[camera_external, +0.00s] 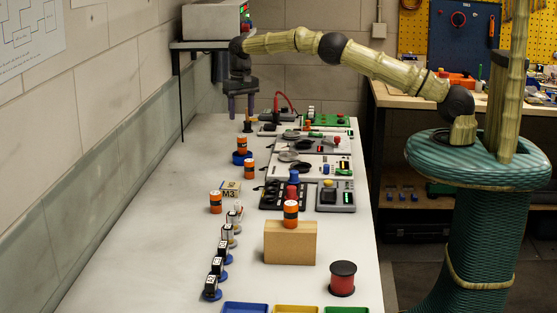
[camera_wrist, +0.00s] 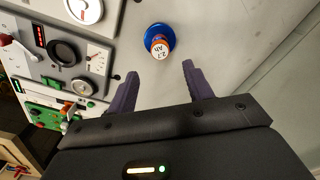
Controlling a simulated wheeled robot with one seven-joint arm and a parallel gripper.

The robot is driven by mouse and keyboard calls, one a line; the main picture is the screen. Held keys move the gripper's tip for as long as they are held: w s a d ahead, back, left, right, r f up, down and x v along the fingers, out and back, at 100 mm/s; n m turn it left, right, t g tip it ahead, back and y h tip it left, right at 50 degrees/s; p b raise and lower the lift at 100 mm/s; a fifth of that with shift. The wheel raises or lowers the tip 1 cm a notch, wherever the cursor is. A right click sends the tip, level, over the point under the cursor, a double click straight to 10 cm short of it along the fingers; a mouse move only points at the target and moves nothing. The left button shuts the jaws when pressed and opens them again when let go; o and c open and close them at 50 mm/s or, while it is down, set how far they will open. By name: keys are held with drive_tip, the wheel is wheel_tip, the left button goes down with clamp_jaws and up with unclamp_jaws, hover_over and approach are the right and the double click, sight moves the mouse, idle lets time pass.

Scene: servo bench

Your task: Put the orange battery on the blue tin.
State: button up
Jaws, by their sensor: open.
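An orange battery (camera_external: 242,144) with a dark band stands upright on the blue tin (camera_external: 236,159) towards the far left of the bench. In the wrist view the battery (camera_wrist: 159,46) shows its pale labelled top, with the blue tin (camera_wrist: 153,29) around and beneath it. My gripper (camera_external: 241,113) is open and empty, fingers pointing down, above the far end of the bench and beyond the tin. In the wrist view the fingertips (camera_wrist: 160,70) are apart with nothing between them; battery and tin lie ahead of them, clear of both.
Other orange batteries stand nearby: one right of the tin (camera_external: 249,169), one nearer on the left (camera_external: 215,203), one on a cardboard box (camera_external: 290,245). Instrument panels (camera_external: 310,166) line the right side. A red spool (camera_external: 342,280) stands in front. The left strip is mostly bare.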

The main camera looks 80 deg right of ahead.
drive_tip(key=shift+r, duration=0.4)
drive_tip(key=s+a+r+n+t, duration=0.1)
drive_tip(key=s+a+r+n, duration=0.15)
drive_tip(key=s+a, duration=0.4)
drive_tip(key=s+a+r+n+t, duration=0.1)
drive_tip(key=s+a+r+n, duration=0.15)
drive_tip(key=s+a, duration=0.4)
drive_tip(key=s+a+n, duration=0.3)
drive_tip(key=s, duration=0.8)
drive_tip(key=s+a+f+n, duration=0.1)
drive_tip(key=s+a, duration=0.3)
drive_tip(key=s, duration=0.8)
drive_tip(key=shift+s+n+t, duration=0.15)
drive_tip(key=shift+n+t, duration=0.15)
drive_tip(key=shift+n, duration=0.6)
